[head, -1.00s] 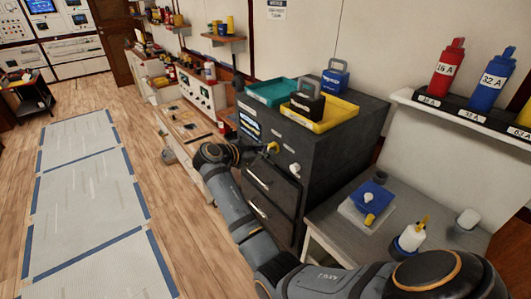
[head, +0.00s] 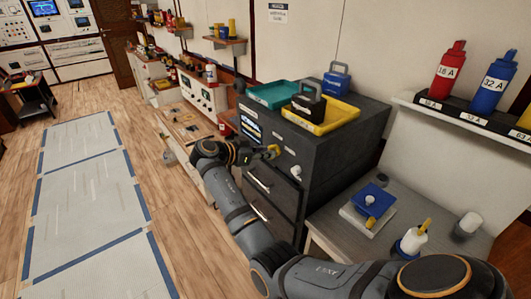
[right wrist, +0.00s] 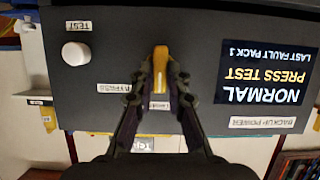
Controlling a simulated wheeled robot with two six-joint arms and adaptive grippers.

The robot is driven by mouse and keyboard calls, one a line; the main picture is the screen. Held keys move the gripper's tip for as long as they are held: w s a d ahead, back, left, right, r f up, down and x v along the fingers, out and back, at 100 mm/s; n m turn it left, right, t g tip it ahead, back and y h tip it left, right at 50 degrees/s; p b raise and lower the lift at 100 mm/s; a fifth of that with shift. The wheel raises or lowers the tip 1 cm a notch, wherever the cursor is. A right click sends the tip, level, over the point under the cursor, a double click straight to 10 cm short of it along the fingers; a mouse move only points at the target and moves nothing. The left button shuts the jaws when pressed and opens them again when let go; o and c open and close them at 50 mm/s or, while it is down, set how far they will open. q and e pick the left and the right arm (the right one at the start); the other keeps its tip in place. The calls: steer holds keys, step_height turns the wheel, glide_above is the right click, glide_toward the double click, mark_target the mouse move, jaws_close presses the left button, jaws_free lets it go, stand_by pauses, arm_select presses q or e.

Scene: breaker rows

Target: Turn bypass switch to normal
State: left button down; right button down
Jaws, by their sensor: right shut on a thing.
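The dark grey cabinet (head: 330,162) carries a front panel with a yellow switch handle (right wrist: 160,70). In the right wrist view the panel appears upside down and the handle stands about upright. My right gripper (right wrist: 160,78) is shut on this handle, one finger on each side. In the head view the right gripper (head: 262,154) is at the panel, with the yellow handle (head: 272,151) at its tips. A BYPASS label (right wrist: 115,88) is left of the handle; another small label under it is partly hidden by the fingers. My left gripper is out of view.
A white TEST button (right wrist: 76,53) and a lit display (right wrist: 265,75) reading NORMAL, PRESS TEST flank the handle. A yellow tray (head: 340,122) and a teal tray (head: 262,98) lie on the cabinet. A grey side table (head: 345,248) stands right of it. Floor at left is open.

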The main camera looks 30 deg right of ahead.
steer(key=c, duration=1.3)
jaws_free()
steer(key=v, duration=0.7)
steer(key=shift+a+r, duration=0.1)
steer(key=shift+a, duration=0.05)
